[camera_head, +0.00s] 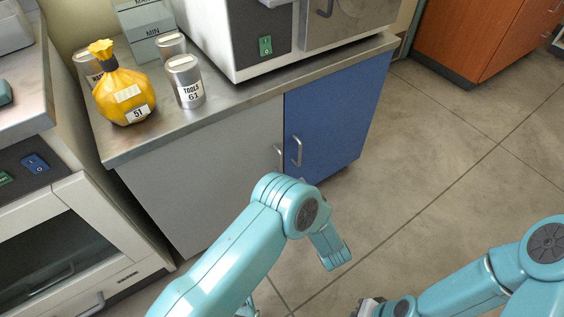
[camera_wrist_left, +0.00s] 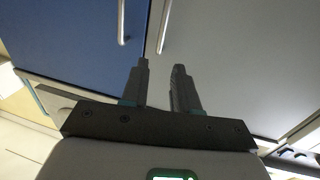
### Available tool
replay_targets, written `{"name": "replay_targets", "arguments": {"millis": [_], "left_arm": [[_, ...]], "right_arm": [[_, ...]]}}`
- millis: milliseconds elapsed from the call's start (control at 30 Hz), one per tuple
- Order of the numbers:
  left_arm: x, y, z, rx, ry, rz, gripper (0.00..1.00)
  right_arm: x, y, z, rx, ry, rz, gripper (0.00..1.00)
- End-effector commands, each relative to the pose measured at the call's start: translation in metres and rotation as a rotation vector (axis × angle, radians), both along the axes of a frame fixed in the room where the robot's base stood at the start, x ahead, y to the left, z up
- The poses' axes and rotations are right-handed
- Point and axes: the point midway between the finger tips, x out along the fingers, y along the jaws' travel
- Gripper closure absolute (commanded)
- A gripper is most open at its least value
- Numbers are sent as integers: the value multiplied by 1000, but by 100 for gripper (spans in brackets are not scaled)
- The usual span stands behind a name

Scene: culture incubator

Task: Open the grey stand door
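The grey stand door (camera_head: 205,180) is shut, on the left of the stand's front. Its metal handle (camera_head: 279,157) is near its right edge, close to the blue door. In the left wrist view the grey door (camera_wrist_left: 235,70) fills the right side, with its handle (camera_wrist_left: 164,27) at the top. My left gripper (camera_wrist_left: 161,66) is open and empty, its two fingers apart, below the handle in that picture and not touching it. The head view does not show its fingers. My right gripper (camera_head: 368,307) shows partly at the bottom edge; its fingers are unclear.
The blue door (camera_head: 333,118) with its own handle (camera_head: 297,151) is shut beside the grey door. Floor at right is free.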

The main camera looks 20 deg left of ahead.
Motion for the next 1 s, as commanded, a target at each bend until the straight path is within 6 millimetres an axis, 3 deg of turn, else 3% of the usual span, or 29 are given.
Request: {"name": "replay_targets", "arguments": {"millis": [300,500,933,967,1000], "left_arm": [[57,54,-4,-2,-3,4,71],[84,74,-2,-2,-1,1,71],[96,80,0,-1,1,-2,71],[96,80,0,-1,1,-2,74],[96,80,0,-1,1,-2,87]], "right_arm": [[5,-4,-24,-4,-8,-18,100],[7,-6,-33,-5,-15,-26,100],[10,-7,-35,-7,-21,-28,100],[9,-7,-35,-7,-21,-28,100],[9,-7,-35,-7,-21,-28,100]]}}
